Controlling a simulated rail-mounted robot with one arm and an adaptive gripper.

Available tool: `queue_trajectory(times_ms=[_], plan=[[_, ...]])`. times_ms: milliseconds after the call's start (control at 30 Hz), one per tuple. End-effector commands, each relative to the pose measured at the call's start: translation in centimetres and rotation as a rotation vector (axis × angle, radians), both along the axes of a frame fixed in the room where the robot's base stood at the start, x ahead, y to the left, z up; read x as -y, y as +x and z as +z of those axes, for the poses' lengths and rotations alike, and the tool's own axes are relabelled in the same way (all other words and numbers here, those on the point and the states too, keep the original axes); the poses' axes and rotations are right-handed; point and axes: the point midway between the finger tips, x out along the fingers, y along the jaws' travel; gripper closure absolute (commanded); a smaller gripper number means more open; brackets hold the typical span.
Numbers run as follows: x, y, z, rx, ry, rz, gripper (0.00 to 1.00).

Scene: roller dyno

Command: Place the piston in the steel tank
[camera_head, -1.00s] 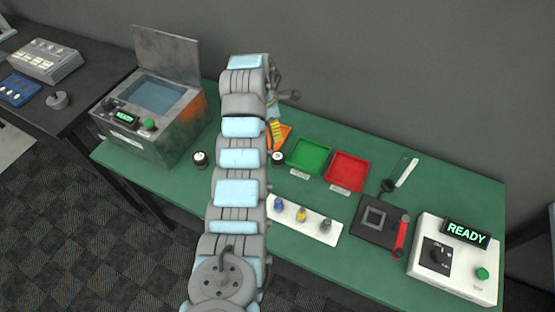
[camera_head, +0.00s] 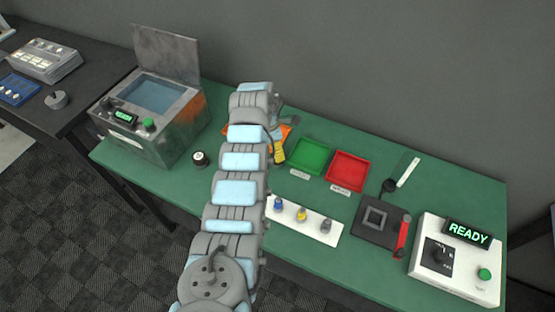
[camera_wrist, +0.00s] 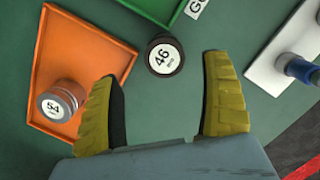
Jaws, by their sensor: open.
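The steel tank (camera_head: 160,135) stands at the left of the green bench, its lid raised, with blue inside. In the wrist view a short metallic cylinder (camera_wrist: 62,100) marked "54" stands in the orange tray (camera_wrist: 88,50). A dark round piece (camera_wrist: 164,55) marked "46" stands on the bench just outside that tray. I cannot tell for certain which one is the piston. My gripper (camera_wrist: 160,88) is open and empty, its yellow fingers apart; the "46" piece lies ahead between them, and the cylinder is left of the left finger. In the head view my arm hides most of the tray.
Another dark round piece (camera_head: 200,159) stands right of the tank. A green tray (camera_head: 310,157), a red tray (camera_head: 347,171) and a white rack (camera_head: 304,220) with small coloured parts lie right of my arm. A READY control box (camera_head: 456,262) stands far right.

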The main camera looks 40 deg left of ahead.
Motion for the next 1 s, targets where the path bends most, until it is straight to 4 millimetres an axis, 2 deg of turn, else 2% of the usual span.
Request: queue_trajectory(times_ms=[333,733,1000], plan=[[0.1,0.1,-1.2,0.001,0.0,0.0,0.2],[0.8,0.2,-4.7,-0.002,-0.001,-0.001,0.2],[0.8,0.4,-5.8,-0.001,0.0,0.0,0.2]])
